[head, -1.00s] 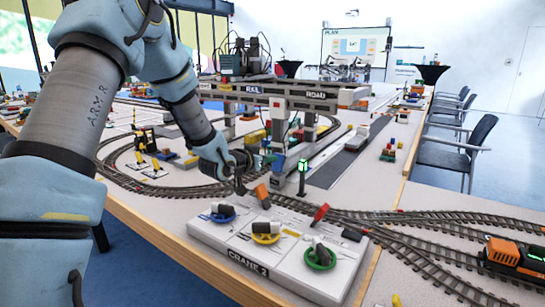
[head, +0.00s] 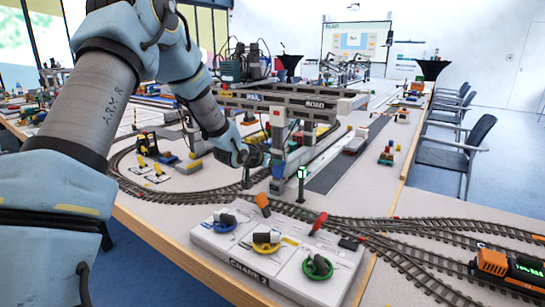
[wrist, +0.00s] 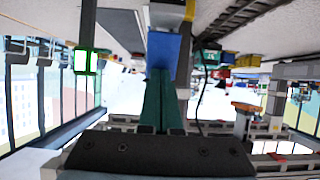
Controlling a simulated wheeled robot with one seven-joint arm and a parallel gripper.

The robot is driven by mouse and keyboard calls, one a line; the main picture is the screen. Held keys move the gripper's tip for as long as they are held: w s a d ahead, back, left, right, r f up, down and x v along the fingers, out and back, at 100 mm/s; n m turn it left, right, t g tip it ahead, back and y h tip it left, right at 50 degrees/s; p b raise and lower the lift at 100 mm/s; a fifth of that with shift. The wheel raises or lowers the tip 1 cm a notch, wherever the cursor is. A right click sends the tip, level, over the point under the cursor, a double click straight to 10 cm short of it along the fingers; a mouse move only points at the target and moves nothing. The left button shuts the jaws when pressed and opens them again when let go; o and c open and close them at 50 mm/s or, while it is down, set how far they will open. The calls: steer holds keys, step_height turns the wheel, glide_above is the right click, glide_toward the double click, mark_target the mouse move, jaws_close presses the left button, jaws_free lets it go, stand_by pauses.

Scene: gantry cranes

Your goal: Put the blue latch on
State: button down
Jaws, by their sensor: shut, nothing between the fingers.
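The white control board marked CRANE 2 (head: 212,249) lies at the near table edge in the head view. A blue ring (head: 216,227) with a grey and black knob sits at its left, the only blue fitting I make out on the board. My gripper (head: 266,159) is at the near leg of the grey gantry crane (head: 283,125), above and behind the board; its tips are hard to make out. In the wrist view, the teal fingers (wrist: 165,103) are together. A blue patch (wrist: 165,50) shows at their ends; I cannot tell whether they touch it.
A yellow ring (head: 266,247) and a green ring (head: 317,270) share the board. A green-lit signal post (head: 302,177) stands close to my gripper, also in the wrist view (wrist: 85,60). Tracks curve around; an orange train (head: 490,261) is at right.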

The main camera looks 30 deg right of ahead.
steer(key=shift+w+d+r+y+p, duration=0.1)
steer(key=shift+d+r+y+p, duration=0.1)
steer(key=shift+r+y+p, duration=0.1)
steer(key=shift+w+d+f, duration=0.25)
steer(key=shift+d, duration=0.15)
steer(key=shift+a+b, duration=0.15)
steer(key=shift+b, duration=0.15)
steer(key=shift+s+a+f, duration=0.35)
steer(key=shift+a, duration=0.15)
steer(key=shift+r, duration=0.1)
